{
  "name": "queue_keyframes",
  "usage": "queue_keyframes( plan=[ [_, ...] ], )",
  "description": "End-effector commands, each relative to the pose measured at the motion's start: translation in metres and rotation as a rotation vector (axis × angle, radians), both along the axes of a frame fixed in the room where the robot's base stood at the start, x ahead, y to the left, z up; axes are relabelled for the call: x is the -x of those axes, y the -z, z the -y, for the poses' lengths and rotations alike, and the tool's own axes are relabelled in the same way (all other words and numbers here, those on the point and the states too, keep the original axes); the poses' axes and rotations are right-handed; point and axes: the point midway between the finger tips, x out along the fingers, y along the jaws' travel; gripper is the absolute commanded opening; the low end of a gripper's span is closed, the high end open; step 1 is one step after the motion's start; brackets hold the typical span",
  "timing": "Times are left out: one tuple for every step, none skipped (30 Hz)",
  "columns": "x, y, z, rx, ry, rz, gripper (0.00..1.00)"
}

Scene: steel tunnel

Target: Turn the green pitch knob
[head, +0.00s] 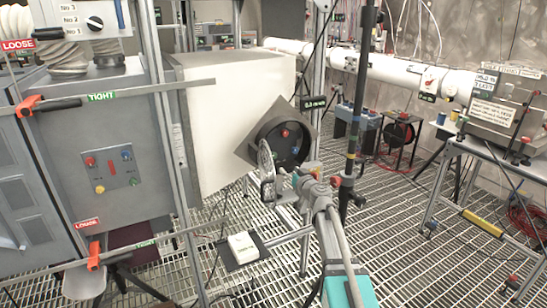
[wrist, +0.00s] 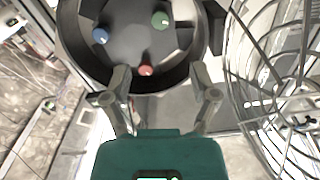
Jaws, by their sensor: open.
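A green knob (wrist: 160,19) sits inside a dark round housing near the top of the wrist view, with a blue knob (wrist: 100,36) to its left and a red knob (wrist: 146,70) below. The red knob shows between the fingertips. In the head view my gripper (head: 284,180) is in front of the housing, partly unclear.
A round wire guard (wrist: 275,95) stands close on the right in the wrist view. A grey cabinet (head: 68,125) with a small knob panel (head: 112,168) is at left. A dark post (head: 352,130) rises right of the housing. Metal grating covers the floor.

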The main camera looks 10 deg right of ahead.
Motion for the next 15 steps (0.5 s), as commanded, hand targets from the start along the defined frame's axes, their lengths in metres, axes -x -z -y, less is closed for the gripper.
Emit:
queue_keyframes(
  plan=[
    [-0.006,0.000,-0.002,0.000,-0.001,0.000,0.76],
    [-0.008,0.000,-0.002,0.000,-0.001,0.000,0.76],
    [-0.013,0.000,-0.004,0.000,-0.001,0.000,0.76],
    [-0.016,0.000,-0.005,0.000,-0.002,0.000,0.76],
    [-0.019,0.000,-0.006,0.000,-0.002,0.000,0.76],
    [-0.025,0.000,-0.008,0.000,-0.002,-0.001,0.76],
    [-0.029,0.000,-0.009,0.000,-0.002,-0.001,0.76],
    [-0.033,0.000,-0.010,0.000,-0.002,-0.001,0.76],
    [-0.039,0.000,-0.012,0.000,-0.002,-0.001,0.76],
    [-0.043,0.000,-0.013,0.000,-0.002,-0.001,0.76],
    [-0.047,0.000,-0.015,0.000,-0.002,0.000,0.76],
    [-0.053,0.000,-0.017,0.000,-0.002,0.000,0.76],
    [-0.058,0.000,-0.018,0.000,-0.002,-0.001,0.76],
    [-0.062,0.000,-0.020,0.000,-0.002,-0.001,0.76],
    [-0.068,0.000,-0.022,0.000,-0.002,-0.001,0.76]
  ],
)
